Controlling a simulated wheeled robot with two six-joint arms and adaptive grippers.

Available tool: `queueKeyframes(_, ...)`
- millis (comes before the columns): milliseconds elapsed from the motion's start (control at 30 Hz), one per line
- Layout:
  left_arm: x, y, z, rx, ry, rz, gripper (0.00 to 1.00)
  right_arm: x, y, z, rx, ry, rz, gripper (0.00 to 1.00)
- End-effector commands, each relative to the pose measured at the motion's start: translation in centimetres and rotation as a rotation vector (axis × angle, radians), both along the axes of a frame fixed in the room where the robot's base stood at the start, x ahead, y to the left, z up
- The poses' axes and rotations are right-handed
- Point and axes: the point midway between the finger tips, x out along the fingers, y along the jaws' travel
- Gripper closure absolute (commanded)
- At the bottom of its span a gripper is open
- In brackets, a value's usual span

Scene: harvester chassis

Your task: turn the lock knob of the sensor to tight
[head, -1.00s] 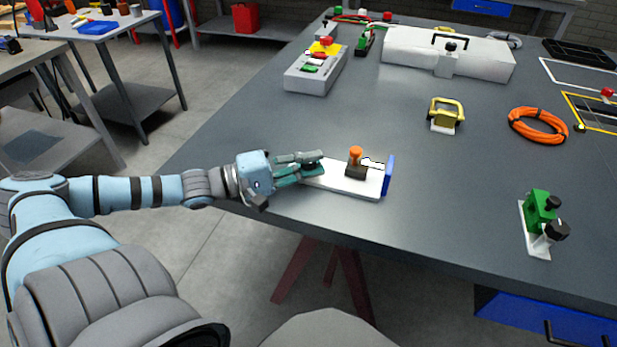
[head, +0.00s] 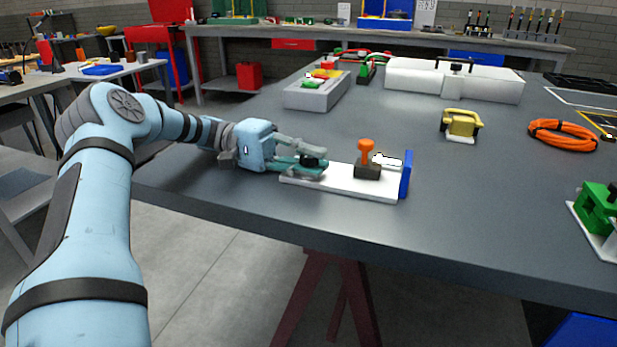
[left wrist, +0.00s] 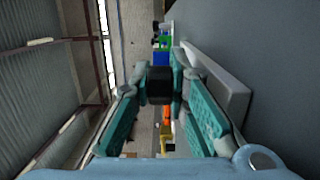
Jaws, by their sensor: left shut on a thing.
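A white plate (head: 340,186) lies near the table's front edge. It carries a dark block with an orange knob (head: 366,147) and a blue upright panel (head: 405,174) at its right end. My left gripper (head: 314,163) comes in from the left at the plate's left end. Its fingers are shut on a small black knob-like part (head: 311,161), which shows between the fingertips in the left wrist view (left wrist: 159,86). The fingers partly hide this part. I cannot tell how far it is turned. A green device (head: 597,207) on a white base stands at the right edge. My right gripper is out of view.
A yellow-handled part (head: 460,124) and an orange cable coil (head: 562,135) lie farther back. A grey control box (head: 317,92) and a white case (head: 450,82) stand behind. The grey tabletop (head: 480,200) right of the plate is clear.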

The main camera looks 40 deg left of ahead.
Motion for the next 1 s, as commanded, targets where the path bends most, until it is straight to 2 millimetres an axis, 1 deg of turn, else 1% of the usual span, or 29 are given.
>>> queueKeyframes(33, 0.1, 0.0, -0.4, 0.007, 0.005, -0.023, 1.00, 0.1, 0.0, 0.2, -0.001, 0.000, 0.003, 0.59)
queueKeyframes(200, 0.0, 0.0, -0.2, 0.005, 0.005, -0.090, 1.00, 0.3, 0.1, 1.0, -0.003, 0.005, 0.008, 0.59)
queueKeyframes(333, 0.0, 0.0, -0.1, 0.003, 0.005, -0.118, 1.00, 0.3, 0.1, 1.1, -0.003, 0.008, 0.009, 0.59)
queueKeyframes(767, 0.0, 0.0, 0.1, 0.001, 0.001, -0.128, 1.00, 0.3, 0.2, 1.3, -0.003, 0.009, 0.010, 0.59)
queueKeyframes(800, 0.0, 0.0, 0.1, 0.001, 0.001, -0.128, 0.84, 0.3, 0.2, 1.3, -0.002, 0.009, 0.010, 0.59)
queueKeyframes(833, 0.0, 0.0, 0.1, 0.001, 0.001, -0.128, 0.79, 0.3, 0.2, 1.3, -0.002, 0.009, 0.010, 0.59)
queueKeyframes(867, 0.0, 0.0, 0.1, 0.001, 0.001, -0.127, 0.76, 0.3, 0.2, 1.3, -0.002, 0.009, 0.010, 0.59)
queueKeyframes(1000, 0.0, 0.0, 0.1, 0.001, 0.001, -0.128, 0.76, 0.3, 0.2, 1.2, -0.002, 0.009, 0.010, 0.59)
